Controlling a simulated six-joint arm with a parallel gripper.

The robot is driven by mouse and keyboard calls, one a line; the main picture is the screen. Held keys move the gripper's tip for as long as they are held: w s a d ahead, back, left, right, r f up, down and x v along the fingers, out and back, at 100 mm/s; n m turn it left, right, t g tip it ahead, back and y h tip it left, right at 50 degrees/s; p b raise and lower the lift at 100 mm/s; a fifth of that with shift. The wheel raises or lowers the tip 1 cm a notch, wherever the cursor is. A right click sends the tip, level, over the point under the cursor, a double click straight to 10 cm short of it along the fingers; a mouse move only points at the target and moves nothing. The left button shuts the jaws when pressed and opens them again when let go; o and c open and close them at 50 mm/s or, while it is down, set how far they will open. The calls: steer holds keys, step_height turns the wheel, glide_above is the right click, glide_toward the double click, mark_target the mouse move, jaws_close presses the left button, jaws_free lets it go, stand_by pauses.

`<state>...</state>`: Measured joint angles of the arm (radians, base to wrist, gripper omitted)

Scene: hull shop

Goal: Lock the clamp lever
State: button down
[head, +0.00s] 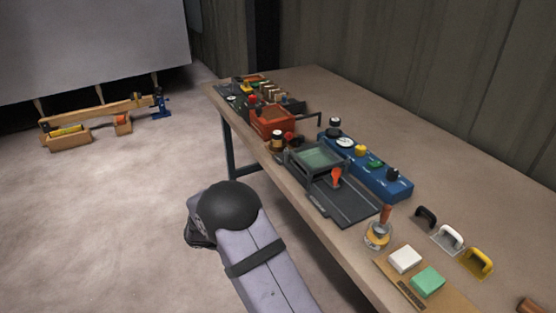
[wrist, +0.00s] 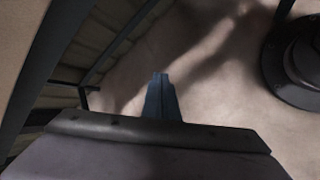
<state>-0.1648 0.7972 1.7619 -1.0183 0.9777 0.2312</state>
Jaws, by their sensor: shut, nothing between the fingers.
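An orange-handled lever (head: 336,177) stands upright on a dark grey fixture (head: 315,158) with a greenish window and a flat plate, near the table's front edge. A second orange handle (head: 385,215) rises from a small round base (head: 378,236) closer to me. I cannot tell for sure which is the clamp lever, or whether either is locked. In the wrist view my gripper (wrist: 160,76) is shut and empty, with floor beyond it. No lever shows there. In the head view my gripper is hidden; only my arm shows, in front of the table.
The long table (head: 460,168) also holds a blue control box (head: 365,168), a red box (head: 272,121), several handles such as a yellow one (head: 477,262), and a board with a green block (head: 428,281).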

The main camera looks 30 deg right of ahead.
steer(key=w+d+r+t+h, duration=0.3)
steer(key=w+r+t, duration=0.1)
steer(key=w+r, duration=0.75)
steer(key=w+r+m+t+h, duration=0.2)
steer(key=r+m, duration=0.1)
steer(key=r, duration=0.4)
steer(key=w+r+m+t+h, duration=0.2)
steer(key=r+m+h, duration=0.1)
steer(key=r, duration=0.4)
steer(key=shift+w+d+r, duration=0.25)
steer(key=shift+w+r, duration=0.1)
steer(key=shift+r, duration=0.05)
steer(key=shift+d, duration=0.1)
steer(key=p+x, duration=0.1)
steer(key=x, duration=0.2)
steer(key=s+p+x, duration=0.1)
steer(key=x, duration=0.2)
steer(key=d+p+x, duration=0.1)
steer(key=x, duration=0.2)
steer(key=shift+s+f, duration=0.2)
steer(key=shift+s, duration=0.05)
steer(key=shift+s+d+f+p, duration=0.1)
steer(key=shift+s+f+p, duration=0.1)
steer(key=shift+s, duration=0.25)
steer(key=shift+s+f+p, duration=0.15)
steer(key=shift+s+f, duration=0.05)
steer(key=shift+s, duration=0.25)
